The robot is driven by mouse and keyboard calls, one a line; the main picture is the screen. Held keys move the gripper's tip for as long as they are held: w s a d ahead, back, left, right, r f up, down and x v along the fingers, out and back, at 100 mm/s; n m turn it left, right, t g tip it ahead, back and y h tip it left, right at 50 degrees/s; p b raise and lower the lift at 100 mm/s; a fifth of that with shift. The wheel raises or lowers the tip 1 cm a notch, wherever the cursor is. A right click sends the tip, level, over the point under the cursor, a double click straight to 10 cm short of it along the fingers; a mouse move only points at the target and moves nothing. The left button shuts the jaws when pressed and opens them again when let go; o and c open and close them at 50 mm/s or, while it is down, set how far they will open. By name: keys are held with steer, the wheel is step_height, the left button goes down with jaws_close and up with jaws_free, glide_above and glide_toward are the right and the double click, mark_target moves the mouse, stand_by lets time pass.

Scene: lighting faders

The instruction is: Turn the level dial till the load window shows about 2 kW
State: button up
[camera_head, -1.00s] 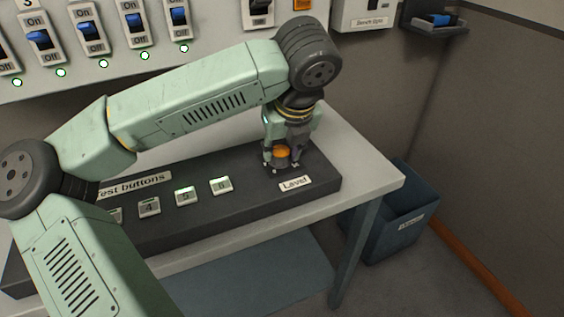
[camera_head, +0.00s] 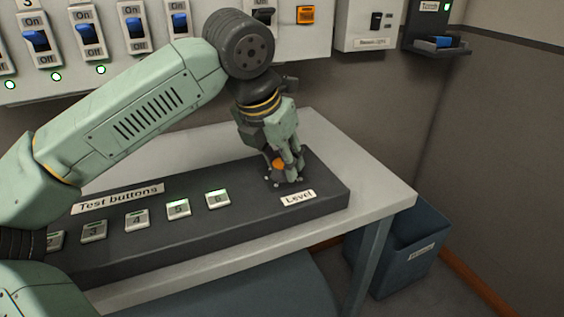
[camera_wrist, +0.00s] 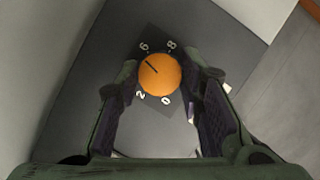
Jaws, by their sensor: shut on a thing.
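The level dial is an orange round knob (camera_head: 279,163) on the dark console, behind the "Level" label (camera_head: 298,198). In the wrist view the dial (camera_wrist: 160,76) is seen from above, with a dark pointer line towards the upper left. The digits 6, 8, 2 and 0 show around it; the 6 is nearest the pointer's direction. My gripper (camera_head: 286,173) is down over the dial, shut on it with one finger on each side. The left finger covers part of the scale. No load window reading can be made out; an orange panel (camera_head: 305,15) on the wall is too small to read.
Test buttons (camera_head: 178,208) line the console (camera_head: 250,220) left of the dial. Blue switches (camera_head: 87,36) are on the wall panel above. A blue bin (camera_head: 408,262) stands right of the table (camera_head: 385,200). A small shelf (camera_head: 440,48) hangs at upper right.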

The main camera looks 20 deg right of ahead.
steer(key=m+g, duration=0.1)
steer(key=m, duration=0.1)
steer(key=m+g+p, duration=0.1)
steer(key=m, duration=0.2)
steer(key=shift+w+r+m+h, duration=0.1)
steer(key=shift+w+m+h, duration=0.05)
steer(key=shift+m+h, duration=0.15)
steer(key=m+g+p, duration=0.1)
steer(key=m+g, duration=0.1)
steer(key=m, duration=0.3)
steer(key=shift+w+p, duration=0.1)
steer(key=shift+p, duration=0.3)
steer(key=shift+m, duration=0.4)
steer(key=o, duration=1.2)
steer(key=shift+c, duration=0.2)
steer(key=v, duration=1.1)
steer(key=shift+w+r, duration=0.2)
steer(key=shift+r, duration=0.25)
